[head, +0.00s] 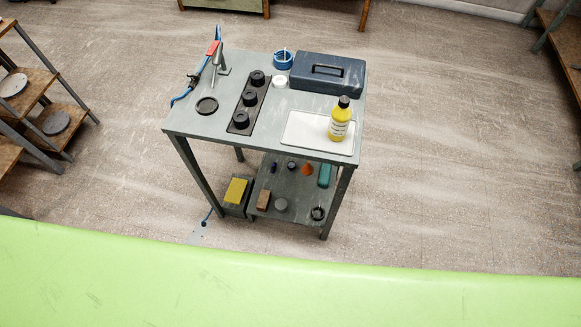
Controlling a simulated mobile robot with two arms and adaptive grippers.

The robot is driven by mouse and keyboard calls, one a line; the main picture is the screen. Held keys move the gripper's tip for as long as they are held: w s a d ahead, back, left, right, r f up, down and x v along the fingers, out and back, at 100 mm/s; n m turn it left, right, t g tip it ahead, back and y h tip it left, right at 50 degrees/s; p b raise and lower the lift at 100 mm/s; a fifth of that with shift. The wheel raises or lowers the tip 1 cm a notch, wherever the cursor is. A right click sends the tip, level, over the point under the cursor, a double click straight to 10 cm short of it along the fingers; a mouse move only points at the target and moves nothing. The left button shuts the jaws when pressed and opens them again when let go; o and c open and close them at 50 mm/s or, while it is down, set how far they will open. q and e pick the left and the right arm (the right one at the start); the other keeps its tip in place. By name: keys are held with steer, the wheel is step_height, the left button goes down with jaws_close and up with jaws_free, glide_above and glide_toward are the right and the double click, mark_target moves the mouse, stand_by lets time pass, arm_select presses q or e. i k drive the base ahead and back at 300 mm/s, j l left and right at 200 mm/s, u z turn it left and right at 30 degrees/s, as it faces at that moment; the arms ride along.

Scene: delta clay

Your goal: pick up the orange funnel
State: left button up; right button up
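A small orange funnel (306,169) sits on the lower shelf (291,189) of a grey metal table, below the white tray. It is between a small dark blue round item and a teal block. It looks like a small cone, but it is too small to tell its exact pose. Neither of my grippers shows in the head view.
The table top (225,125) holds a dark blue toolbox (345,75), a yellow bottle (340,121) on a white tray (303,130), and a black strip of round holders (240,122). A teal block (325,175) stands beside the funnel. Floor (440,180) right of the table is clear.

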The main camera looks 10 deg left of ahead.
mark_target(307, 169)
steer(key=i+l+u, duration=0.15)
steer(key=l+u, duration=0.3)
steer(key=l, duration=0.15)
steer(key=l+u, duration=0.45)
steer(key=l, duration=0.15)
steer(key=i+l, duration=0.05)
